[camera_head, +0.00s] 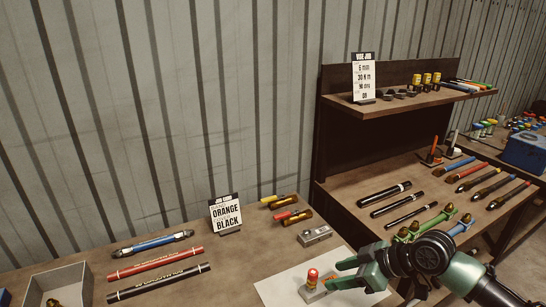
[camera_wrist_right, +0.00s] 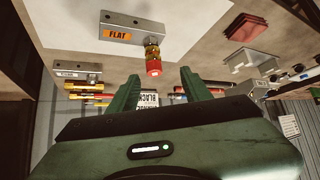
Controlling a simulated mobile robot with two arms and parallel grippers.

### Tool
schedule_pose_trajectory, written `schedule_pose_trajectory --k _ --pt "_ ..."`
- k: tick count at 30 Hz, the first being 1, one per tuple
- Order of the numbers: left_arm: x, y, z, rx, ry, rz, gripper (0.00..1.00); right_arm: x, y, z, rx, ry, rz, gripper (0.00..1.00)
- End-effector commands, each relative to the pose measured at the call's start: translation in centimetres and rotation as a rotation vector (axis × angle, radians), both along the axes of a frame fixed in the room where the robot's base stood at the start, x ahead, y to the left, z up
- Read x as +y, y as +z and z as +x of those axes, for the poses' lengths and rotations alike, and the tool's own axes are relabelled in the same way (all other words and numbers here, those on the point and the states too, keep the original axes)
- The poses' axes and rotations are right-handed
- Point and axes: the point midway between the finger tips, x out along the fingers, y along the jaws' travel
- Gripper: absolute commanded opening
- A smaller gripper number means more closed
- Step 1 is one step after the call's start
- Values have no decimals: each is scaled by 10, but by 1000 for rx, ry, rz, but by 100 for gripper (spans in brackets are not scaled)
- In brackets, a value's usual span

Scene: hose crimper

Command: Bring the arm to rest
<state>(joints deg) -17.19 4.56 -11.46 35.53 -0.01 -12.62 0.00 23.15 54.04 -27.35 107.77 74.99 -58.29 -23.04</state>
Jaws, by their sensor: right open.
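My right gripper (camera_head: 338,273) reaches in from the lower right in the head view. It is open and empty above a white sheet (camera_head: 275,288). A small fitting with a red top and a brass-coloured body (camera_head: 312,277) stands on a grey block (camera_head: 306,294), just left of the fingertips. In the right wrist view the open fingers (camera_wrist_right: 157,88) point toward the red-topped fitting (camera_wrist_right: 153,62), and a gap shows between them. The grey block there carries an orange FLAT label (camera_wrist_right: 117,34). My left gripper is not in view.
A sign reading ORANGE BLACK (camera_head: 226,214) stands at the bench's back. Blue, red and black hoses (camera_head: 155,268) lie left, near a grey tray (camera_head: 62,282). A second bench with a shelf (camera_head: 410,101) and several hoses stands right.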

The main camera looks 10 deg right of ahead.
Motion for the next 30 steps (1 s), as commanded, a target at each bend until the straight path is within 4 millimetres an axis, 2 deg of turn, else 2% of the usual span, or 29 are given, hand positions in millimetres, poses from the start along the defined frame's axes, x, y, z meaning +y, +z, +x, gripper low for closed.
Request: schedule_pose_trajectory --k 5,6,10,17,28,29,30 --pt "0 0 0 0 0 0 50 56 -62 -62 80 25 -35 49" --pt "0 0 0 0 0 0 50 68 -75 -80 98 10 -46 49" --pt "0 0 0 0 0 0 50 83 -102 -131 155 -108 -88 49" --pt "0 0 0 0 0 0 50 66 -120 -188 247 -349 -155 49" --pt "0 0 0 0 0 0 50 17 -126 -267 396 -706 -263 49" --pt "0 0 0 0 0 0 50 14 -128 -272 407 -729 -274 49" --pt "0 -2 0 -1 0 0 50 15 -141 -265 406 -717 -275 49"
